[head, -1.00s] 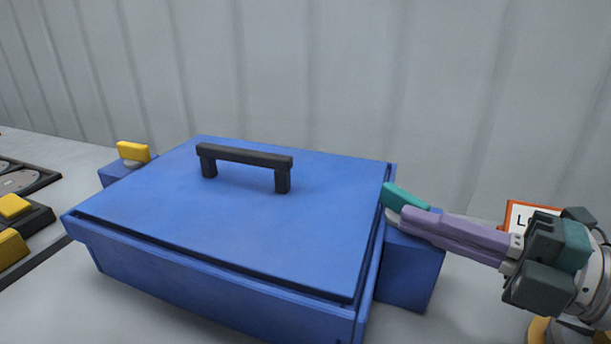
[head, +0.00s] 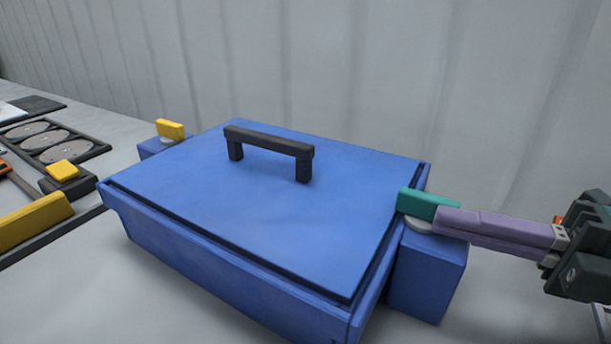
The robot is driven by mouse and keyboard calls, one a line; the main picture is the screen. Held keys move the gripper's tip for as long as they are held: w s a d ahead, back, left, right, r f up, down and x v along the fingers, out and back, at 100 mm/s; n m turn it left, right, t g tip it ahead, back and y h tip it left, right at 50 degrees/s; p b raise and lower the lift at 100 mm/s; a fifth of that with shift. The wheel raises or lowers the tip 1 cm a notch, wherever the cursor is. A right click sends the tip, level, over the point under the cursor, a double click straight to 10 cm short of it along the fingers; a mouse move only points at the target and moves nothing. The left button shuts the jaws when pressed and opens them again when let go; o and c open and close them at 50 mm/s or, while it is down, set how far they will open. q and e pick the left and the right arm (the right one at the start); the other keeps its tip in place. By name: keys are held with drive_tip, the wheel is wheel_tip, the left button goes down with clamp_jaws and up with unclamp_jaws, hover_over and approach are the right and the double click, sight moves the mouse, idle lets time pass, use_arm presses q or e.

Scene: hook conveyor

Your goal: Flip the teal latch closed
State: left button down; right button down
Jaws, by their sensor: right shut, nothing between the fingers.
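The teal latch (head: 421,203) sits on a pale round pivot on top of a blue block (head: 428,272) at the right side of the blue box. Its left end reaches to the edge of the closed blue lid (head: 240,205). My right gripper (head: 443,222) comes in from the right with its purple fingers shut and empty. Its fingertips are at the right end of the latch and appear to touch it, hiding part of it. My left gripper is not in view.
A black handle (head: 268,142) stands up from the lid. A yellow latch (head: 170,129) is on the box's far left side. A dark tray with round discs (head: 50,143) and yellow parts (head: 30,222) lie to the left. A corrugated wall stands behind.

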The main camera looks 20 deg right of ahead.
drive_tip(key=shift+d, duration=0.1)
idle(0.4)
use_arm(q)
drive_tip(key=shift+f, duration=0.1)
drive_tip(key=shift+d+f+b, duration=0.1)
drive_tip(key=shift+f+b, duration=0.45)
drive_tip(key=shift+b, duration=0.1)
use_arm(e)
drive_tip(key=v, duration=0.9)
drive_tip(key=shift+s+d, duration=0.2)
drive_tip(key=shift+s, duration=0.15)
